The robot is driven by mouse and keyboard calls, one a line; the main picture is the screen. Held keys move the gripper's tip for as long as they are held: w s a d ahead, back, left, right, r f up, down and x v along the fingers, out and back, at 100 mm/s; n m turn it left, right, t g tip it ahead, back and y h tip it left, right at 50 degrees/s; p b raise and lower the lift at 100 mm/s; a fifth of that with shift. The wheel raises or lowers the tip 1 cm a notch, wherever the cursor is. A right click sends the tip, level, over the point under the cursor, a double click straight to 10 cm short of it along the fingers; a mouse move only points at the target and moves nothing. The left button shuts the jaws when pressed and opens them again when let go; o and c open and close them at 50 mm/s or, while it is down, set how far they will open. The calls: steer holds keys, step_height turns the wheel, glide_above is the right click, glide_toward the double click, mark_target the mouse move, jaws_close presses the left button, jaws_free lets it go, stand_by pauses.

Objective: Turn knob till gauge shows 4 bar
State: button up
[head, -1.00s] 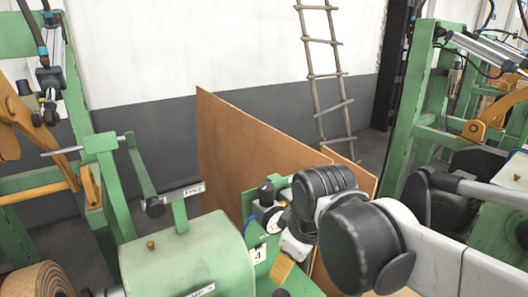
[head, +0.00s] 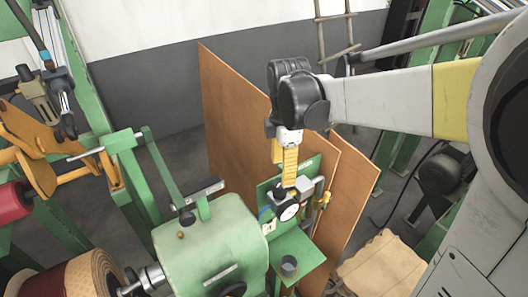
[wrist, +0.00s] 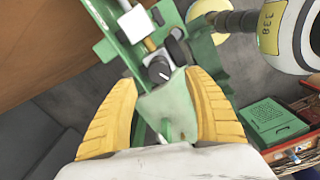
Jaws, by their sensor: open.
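My gripper (head: 289,182) is open and points down just above the regulator on the small green stand. In the wrist view its two yellow fingers (wrist: 164,90) stand apart. A round dark knob with a pale mark (wrist: 159,70) shows between and a little beyond the fingertips. I cannot tell whether they touch it. In the head view the knob is mostly hidden under the fingers. The round white gauge (head: 288,212) faces the head camera just below the gripper. Its needle is too small to read.
A green machine housing (head: 210,255) stands left of the regulator. Brown boards (head: 235,130) stand upright behind it. A small green shelf (head: 300,252) with a grey cup-like part sits below the gauge. A wrinkled brown sheet (head: 385,265) lies at the lower right.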

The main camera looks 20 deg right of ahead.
mark_target(281, 185)
step_height(281, 185, down, 7)
steer(key=shift+w+r, duration=0.1)
steer(key=shift+c, duration=0.6)
steer(key=c, duration=1.1)
